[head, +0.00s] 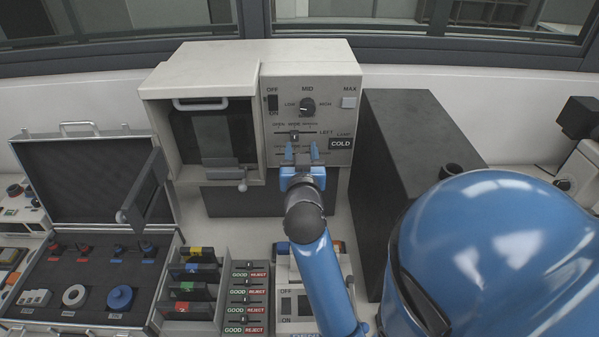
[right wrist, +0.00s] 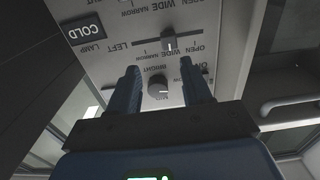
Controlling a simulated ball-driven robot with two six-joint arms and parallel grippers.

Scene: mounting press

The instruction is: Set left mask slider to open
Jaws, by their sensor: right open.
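My right gripper (head: 301,151) is open and empty, just below this slider in the head view. Its two fingers (right wrist: 159,68) point at the panel and sit apart from the handle. A second slider below is partly hidden by my gripper. My left gripper is not in view.
Above the slider are a round knob (head: 307,107) and an OFF/ON switch (head: 272,103). The COLD lamp (head: 340,143) is at right. The press window (head: 213,135) is at left, and a dark box (head: 415,130) stands close on the right.

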